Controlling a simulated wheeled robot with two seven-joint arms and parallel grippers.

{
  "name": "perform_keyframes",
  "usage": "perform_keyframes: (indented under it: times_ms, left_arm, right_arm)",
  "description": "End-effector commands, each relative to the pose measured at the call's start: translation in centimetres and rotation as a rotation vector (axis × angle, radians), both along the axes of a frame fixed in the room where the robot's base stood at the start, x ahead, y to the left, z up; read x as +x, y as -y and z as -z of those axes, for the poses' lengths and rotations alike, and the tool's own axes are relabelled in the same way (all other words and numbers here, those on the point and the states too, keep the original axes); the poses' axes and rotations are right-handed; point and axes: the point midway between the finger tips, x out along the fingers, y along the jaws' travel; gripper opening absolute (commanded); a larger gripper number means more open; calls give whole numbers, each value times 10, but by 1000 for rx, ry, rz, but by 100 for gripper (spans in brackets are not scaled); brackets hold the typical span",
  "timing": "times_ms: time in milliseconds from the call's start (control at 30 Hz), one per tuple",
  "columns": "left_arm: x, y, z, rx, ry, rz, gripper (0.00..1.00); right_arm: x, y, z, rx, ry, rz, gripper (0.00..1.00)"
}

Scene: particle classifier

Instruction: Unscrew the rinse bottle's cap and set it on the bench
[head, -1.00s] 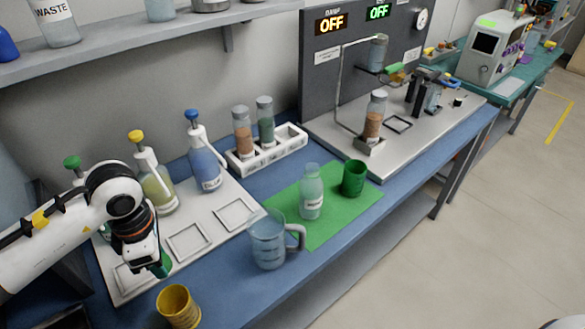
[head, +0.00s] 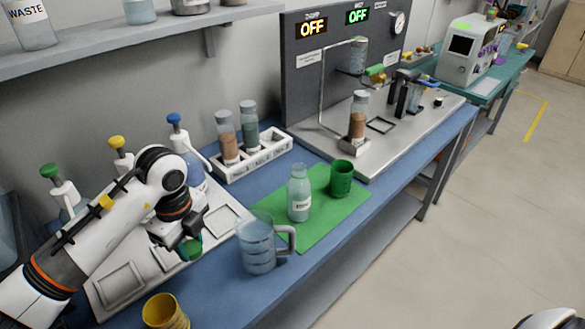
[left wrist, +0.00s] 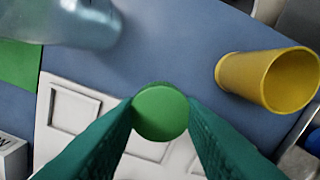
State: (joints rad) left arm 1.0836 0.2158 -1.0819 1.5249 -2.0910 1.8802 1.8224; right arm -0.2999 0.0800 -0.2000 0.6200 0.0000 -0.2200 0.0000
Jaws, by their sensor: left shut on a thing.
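The rinse bottle (head: 299,200) stands upright on the green mat (head: 270,232), with pale teal contents and no cap visible on its neck. My left gripper (head: 186,246) is shut on a round green cap (head: 192,250), above the white tray and left of the bottle. In the left wrist view the green cap (left wrist: 160,112) sits between the dark green fingertips, its flat face towards the camera. Bench surface shows beyond it. My right gripper is not in view.
A clear jug (head: 257,250) stands between the gripper and the bottle. A yellow cup (head: 165,312) is at the front edge, and a green cup (head: 341,178) is on the mat. Pump bottles stand behind my left arm. Blue bench (head: 222,285) is clear between yellow cup and jug.

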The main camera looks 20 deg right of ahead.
Motion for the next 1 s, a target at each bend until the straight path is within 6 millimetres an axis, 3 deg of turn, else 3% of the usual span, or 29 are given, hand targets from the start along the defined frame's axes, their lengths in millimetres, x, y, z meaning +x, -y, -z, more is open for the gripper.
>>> perform_keyframes:
  times_ms: [267,600,767,1000]
  left_arm:
    - [1,4,3,1,-3,-94,7]
    - [0,4,57,2,-5,-92,7]
    - [0,4,68,1,-3,-90,7]
    - [0,4,99,2,-4,-90,7]
  right_arm:
    - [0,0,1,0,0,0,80]
    - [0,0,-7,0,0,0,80]
    - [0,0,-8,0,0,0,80]
    - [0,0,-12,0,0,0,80]
